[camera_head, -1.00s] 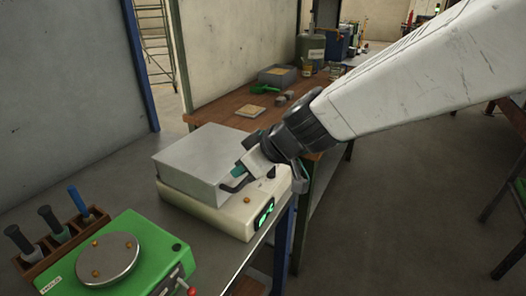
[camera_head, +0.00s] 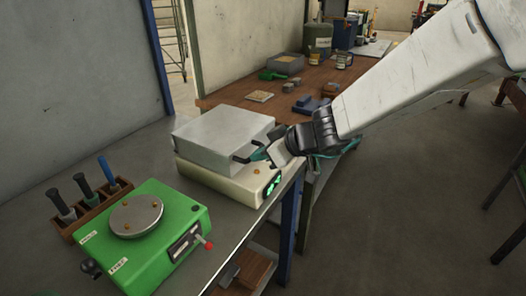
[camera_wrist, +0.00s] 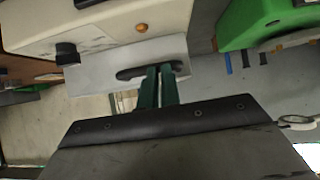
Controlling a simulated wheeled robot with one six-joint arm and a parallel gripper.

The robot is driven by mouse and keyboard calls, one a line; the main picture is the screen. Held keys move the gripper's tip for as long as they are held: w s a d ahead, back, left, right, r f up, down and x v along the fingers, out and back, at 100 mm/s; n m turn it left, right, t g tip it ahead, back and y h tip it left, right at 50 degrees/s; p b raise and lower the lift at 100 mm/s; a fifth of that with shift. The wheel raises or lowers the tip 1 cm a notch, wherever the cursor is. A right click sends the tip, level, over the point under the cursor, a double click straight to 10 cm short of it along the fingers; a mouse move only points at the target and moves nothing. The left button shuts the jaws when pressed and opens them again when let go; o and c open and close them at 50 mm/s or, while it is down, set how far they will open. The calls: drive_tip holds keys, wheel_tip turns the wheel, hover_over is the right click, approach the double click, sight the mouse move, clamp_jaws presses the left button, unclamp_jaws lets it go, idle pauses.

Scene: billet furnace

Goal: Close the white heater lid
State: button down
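The heater has a cream-white base (camera_head: 233,187) and a grey box-shaped lid (camera_head: 222,135) over it, on the metal bench. The lid lies about level; I cannot tell whether a small gap remains under it. Its dark handle (camera_wrist: 130,73) is on the front face. My gripper (camera_head: 258,156) is at the handle on the lid's right side. In the wrist view, its green fingers (camera_wrist: 159,70) are close together with their tips at the handle. They partly hide it, and no firm grip around it shows. The base's dark knob (camera_wrist: 66,53) shows beside the lid.
A green hotplate device (camera_head: 165,235) stands on the bench at front left. A wooden rack (camera_head: 88,212) with several tools is behind it. A wooden table (camera_head: 240,102) with trays and small things stands beyond the heater. Open floor (camera_head: 400,220) lies to the right.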

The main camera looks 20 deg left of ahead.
drive_tip(key=shift+s+d+f, duration=0.15)
drive_tip(key=shift+f, duration=0.4)
drive_tip(key=shift+s+d+f, duration=0.1)
drive_tip(key=shift+d+f, duration=0.05)
drive_tip(key=shift+f, duration=0.35)
wheel_tip(320, 180, up, 6)
drive_tip(key=s+d+f, duration=0.2)
drive_tip(key=d+f, duration=0.3)
drive_tip(key=d, duration=0.4)
drive_tip(key=s+m+g, duration=0.3)
drive_tip(key=s+m, duration=0.1)
drive_tip(key=s, duration=0.2)
drive_tip(key=s+d+r+m+h, duration=0.2)
drive_tip(key=s+d, duration=0.3)
drive_tip(key=d, duration=0.5)
drive_tip(key=s+d+r+m+t+h, duration=0.1)
drive_tip(key=s+d+r+m+h, duration=0.2)
drive_tip(key=d, duration=0.8)
drive_tip(key=s+d+r+m+h, duration=0.3)
drive_tip(key=s+d+m+h, duration=0.2)
drive_tip(key=s+d, duration=0.3)
drive_tip(key=d+m, duration=0.1)
drive_tip(key=d, duration=0.2)
drive_tip(key=shift+r, duration=0.1)
